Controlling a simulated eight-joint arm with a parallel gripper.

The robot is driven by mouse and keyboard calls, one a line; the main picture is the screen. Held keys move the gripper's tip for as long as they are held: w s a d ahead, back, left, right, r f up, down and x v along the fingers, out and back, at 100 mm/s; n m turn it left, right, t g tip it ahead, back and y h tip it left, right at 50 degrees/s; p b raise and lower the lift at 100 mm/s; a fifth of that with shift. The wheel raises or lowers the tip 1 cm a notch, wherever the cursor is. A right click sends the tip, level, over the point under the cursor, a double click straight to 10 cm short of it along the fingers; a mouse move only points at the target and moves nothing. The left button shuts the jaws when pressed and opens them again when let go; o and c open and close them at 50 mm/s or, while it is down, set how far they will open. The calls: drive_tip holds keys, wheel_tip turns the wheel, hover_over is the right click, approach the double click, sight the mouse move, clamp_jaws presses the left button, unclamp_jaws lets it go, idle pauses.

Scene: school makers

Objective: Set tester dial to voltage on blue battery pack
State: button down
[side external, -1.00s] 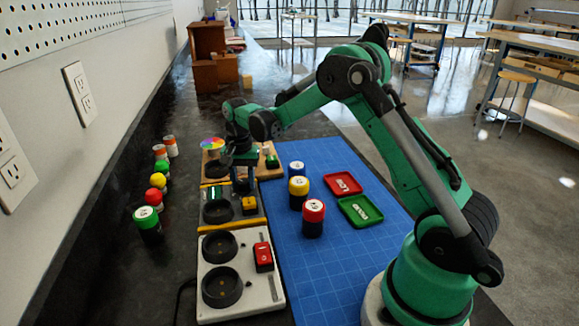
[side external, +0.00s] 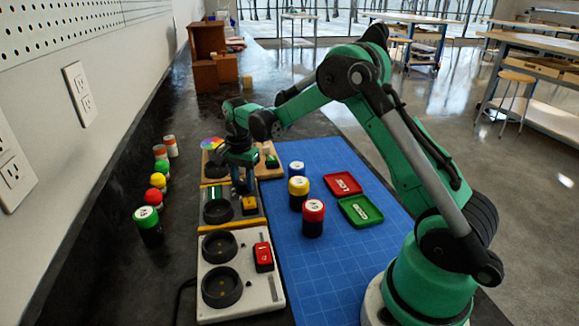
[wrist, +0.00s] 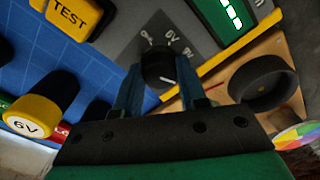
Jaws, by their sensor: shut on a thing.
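My gripper (wrist: 158,90) is shut on a black round dial (wrist: 158,66) on the grey tester panel, its two blue-grey fingers on either side of the knob. Several white voltage labels (wrist: 170,36) arc around the dial; they are too small to read surely, and I cannot tell which one it points at. The tester's display (wrist: 228,15) shows lit green bars; it also shows in the side view (side external: 217,190). The blue battery pack (side external: 296,170) stands upright on the blue mat, right of my gripper (side external: 243,186).
Yellow (side external: 298,188) and red (side external: 313,212) packs stand on the mat. Red (side external: 343,184) and green (side external: 360,211) trays lie beyond. A white two-cup station (side external: 235,300) is in front. Several coloured packs line the wall side. A yellow TEST button (wrist: 68,18) is near the dial.

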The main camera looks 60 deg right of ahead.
sight(243, 182)
drive_tip(key=shift+c, duration=2.4)
unclamp_jaws()
drive_tip(key=shift+r, duration=2.85)
